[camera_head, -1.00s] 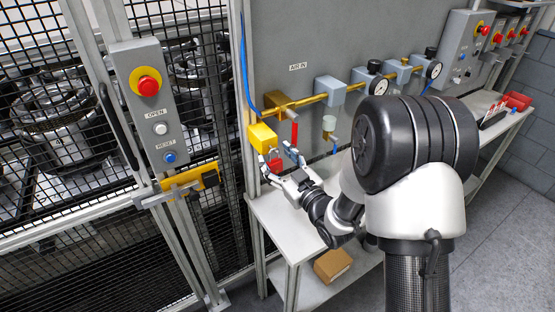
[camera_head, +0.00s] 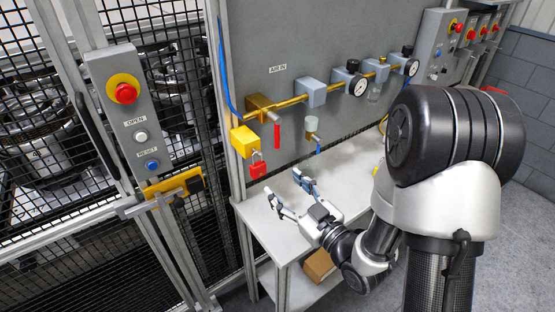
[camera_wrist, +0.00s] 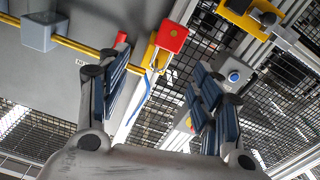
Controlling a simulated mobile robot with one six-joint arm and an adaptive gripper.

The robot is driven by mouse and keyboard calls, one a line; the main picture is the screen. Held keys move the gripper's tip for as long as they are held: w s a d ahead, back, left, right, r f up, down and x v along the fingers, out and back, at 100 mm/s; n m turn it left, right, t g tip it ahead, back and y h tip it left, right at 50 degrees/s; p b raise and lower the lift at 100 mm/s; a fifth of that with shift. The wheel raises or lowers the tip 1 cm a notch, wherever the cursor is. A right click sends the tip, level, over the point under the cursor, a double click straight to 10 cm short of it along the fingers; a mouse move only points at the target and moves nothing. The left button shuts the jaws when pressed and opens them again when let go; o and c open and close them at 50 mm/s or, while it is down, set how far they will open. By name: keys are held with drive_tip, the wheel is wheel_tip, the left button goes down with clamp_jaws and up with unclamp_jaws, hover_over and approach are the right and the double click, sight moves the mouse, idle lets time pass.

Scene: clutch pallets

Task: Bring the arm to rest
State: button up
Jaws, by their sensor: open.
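My gripper (camera_head: 288,196) is open and empty in the head view, above the white bench top (camera_head: 262,222). It is apart from the panel and points up and left. A red padlock (camera_head: 258,167) hangs below a yellow block (camera_head: 245,140) on the air line, a short way above and left of my fingertips. In the wrist view my two fingers (camera_wrist: 160,90) are spread wide. The red padlock (camera_wrist: 172,36) shows beyond and between them, with its shackle side toward the yellow part. Nothing is between the finger pads.
A brass pipe with gauges (camera_head: 360,87) and a red valve handle (camera_head: 277,135) runs along the grey panel. A mesh fence with a button box (camera_head: 130,120) and a yellow latch (camera_head: 172,187) stands at left. A cardboard box (camera_head: 318,265) is on the lower shelf.

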drive_tip(key=s+d+r+m+g+h, duration=0.3)
drive_tip(key=d+r+m+g+h, duration=0.15)
drive_tip(key=d+h, duration=0.6)
drive_tip(key=s+r+m+g, duration=0.2)
drive_tip(key=s+m+g, duration=0.2)
drive_tip(key=s, duration=1.9)
drive_tip(key=shift+s+r+m+g, duration=0.15)
drive_tip(key=shift+r+m+g, duration=0.25)
drive_tip(key=shift+g, duration=0.55)
